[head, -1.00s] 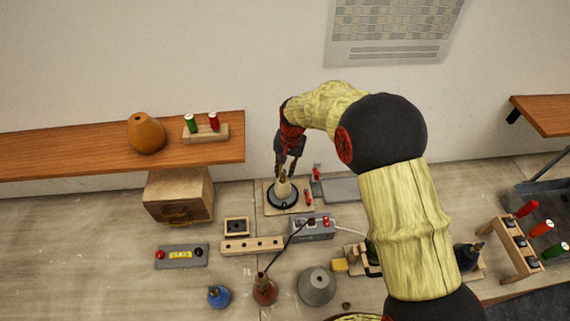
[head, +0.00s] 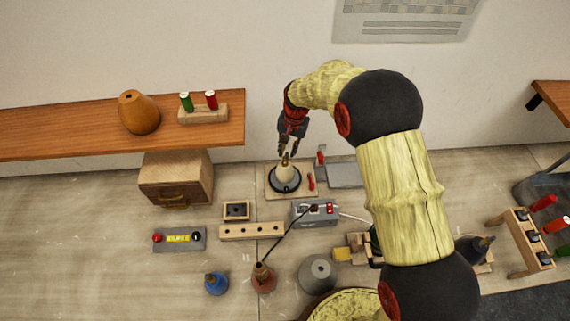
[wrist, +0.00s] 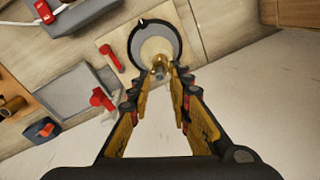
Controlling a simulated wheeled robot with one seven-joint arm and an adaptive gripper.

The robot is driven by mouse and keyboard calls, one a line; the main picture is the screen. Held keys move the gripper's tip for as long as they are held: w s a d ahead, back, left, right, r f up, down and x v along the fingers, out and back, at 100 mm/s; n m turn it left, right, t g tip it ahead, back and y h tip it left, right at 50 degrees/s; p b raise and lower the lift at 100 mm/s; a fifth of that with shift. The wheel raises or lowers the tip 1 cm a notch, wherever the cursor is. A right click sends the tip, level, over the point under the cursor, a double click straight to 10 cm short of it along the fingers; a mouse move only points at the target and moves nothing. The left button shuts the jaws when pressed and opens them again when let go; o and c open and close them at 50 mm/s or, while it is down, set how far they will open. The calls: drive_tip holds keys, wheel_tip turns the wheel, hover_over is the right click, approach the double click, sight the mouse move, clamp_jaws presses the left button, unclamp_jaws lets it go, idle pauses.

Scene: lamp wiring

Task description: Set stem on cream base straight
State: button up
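The cream base (head: 285,174) is a pale cone in a black ring, on a light wooden board at the back of the bench. A short brass stem (head: 285,160) stands on its top and looks about upright. In the wrist view the brass stem (wrist: 160,65) shows against the cream base (wrist: 154,42), just beyond the fingertips. My gripper (head: 289,151) is above the stem, pointing down. In the wrist view my gripper (wrist: 166,84) has its fingers apart, with nothing between them.
A red-handled piece (head: 311,182) lies on the board beside the base. A grey tray (head: 346,174) is to the right, and a grey switch box (head: 315,213) stands in front. A wooden block with holes (head: 251,231) and a blue-bodied piece (head: 216,284) are nearer.

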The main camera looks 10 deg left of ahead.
sight(285, 155)
drive_tip(key=shift+a+f+b, duration=0.15)
drive_tip(key=shift+f+b, duration=0.15)
drive_tip(key=shift+f, duration=0.6)
drive_tip(key=shift+a+r, duration=0.1)
drive_tip(key=shift+a, duration=0.45)
idle(1.1)
drive_tip(key=shift+d, duration=0.1)
idle(0.4)
drive_tip(key=shift+r+p, duration=1.25)
drive_tip(key=shift+r, duration=1.75)
